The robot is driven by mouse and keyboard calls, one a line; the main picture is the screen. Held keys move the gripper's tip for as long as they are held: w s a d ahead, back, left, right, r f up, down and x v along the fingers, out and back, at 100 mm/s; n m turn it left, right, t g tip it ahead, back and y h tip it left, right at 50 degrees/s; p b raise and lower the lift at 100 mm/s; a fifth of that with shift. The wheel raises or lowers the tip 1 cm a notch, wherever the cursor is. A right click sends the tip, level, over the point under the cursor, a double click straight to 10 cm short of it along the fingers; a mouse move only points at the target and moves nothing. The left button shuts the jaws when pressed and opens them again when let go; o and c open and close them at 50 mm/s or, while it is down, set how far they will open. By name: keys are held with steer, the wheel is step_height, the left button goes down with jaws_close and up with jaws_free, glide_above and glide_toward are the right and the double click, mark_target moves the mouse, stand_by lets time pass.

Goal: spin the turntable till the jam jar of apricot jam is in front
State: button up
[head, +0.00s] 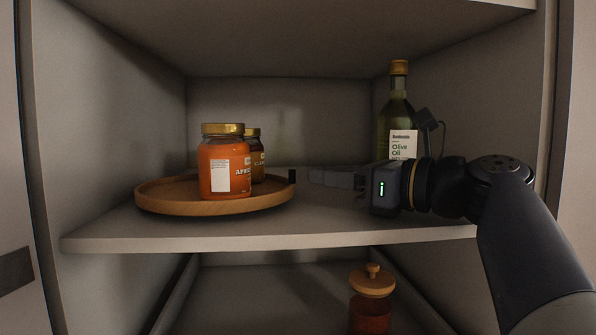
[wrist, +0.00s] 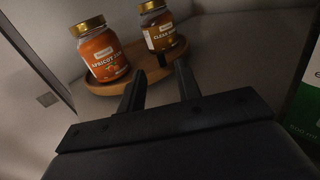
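The round wooden turntable (head: 160,203) sits on the upper shelf at left, and its rim shows in the wrist view (wrist: 104,88). The orange jar of apricot jam (head: 211,163) stands on its front part, its name label turned to the right; the name reads clearly in the wrist view (wrist: 98,50). A second, amber jar (head: 257,158) with a gold lid stands behind it, partly hidden; it also shows in the wrist view (wrist: 160,32). A small black peg (head: 292,176) stands at the turntable's right rim. My gripper (head: 312,176) is open and empty, just right of the peg, fingers pointing left.
An olive oil bottle (head: 398,113) stands at the right back of the shelf, behind my wrist. Cabinet walls close in both sides. A lidded jar (head: 371,285) stands on the level below. The shelf's front edge (head: 270,242) is bare.

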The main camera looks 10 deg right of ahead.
steer(key=shift+p+x, duration=0.6)
steer(key=shift+x, duration=2.05)
steer(key=shift+c, duration=0.4)
jaws_close()
